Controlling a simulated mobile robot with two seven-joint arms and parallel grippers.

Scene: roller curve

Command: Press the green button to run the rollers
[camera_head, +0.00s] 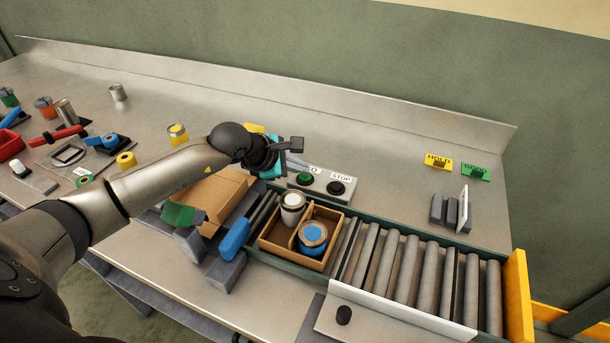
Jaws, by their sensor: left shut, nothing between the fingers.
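The green button (304,179) sits on a grey control box (320,188) behind the roller track. A black button (337,187) with a STOP label is to its right on the same box. The label behind the green button is partly hidden by my gripper. My left gripper (292,155) is shut and empty, just behind and above the green button in the picture, apart from it as far as I can tell. The rollers (415,275) run in a green-sided frame to a yellow end plate (517,295). My right gripper is not in view.
A divided wooden tray (270,247) with a white-topped can (292,207) and a blue-topped can (312,236) rests on the rollers. A cardboard box (215,196) lies under my left arm. HOLD (438,161) and GOOD (475,172) signs stand right. Several tools clutter the left.

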